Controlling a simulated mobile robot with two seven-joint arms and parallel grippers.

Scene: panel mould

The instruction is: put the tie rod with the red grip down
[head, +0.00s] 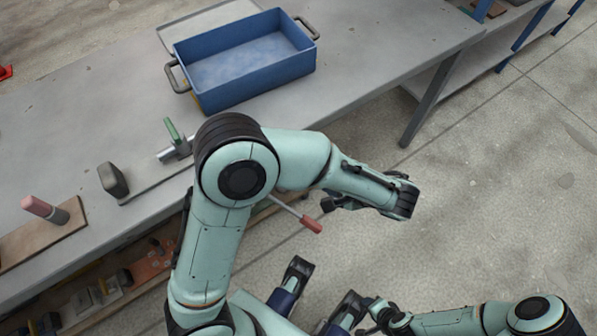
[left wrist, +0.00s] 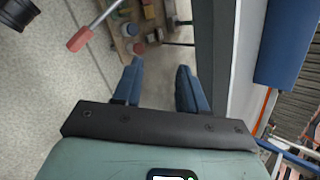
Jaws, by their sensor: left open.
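The tie rod is a thin grey rod with a red grip (head: 312,226). In the head view it slants out below my left arm, its grip end over the floor; my arm hides its other end. In the left wrist view the red grip (left wrist: 79,39) is at the upper left, and the rod runs up out of the frame. My left gripper (left wrist: 158,80) is open. Its two blue fingers have nothing between them, and the rod is to their left, apart from them. In the head view my right arm's end (head: 378,311) is low, its jaws unclear.
A grey bench (head: 365,55) carries a blue bin (head: 250,90) with two handles. A green-handled piece (head: 174,132), a dark block (head: 112,180) and a pink-topped peg (head: 38,206) on a board stand left. A lower shelf holds several small items. Open floor lies right.

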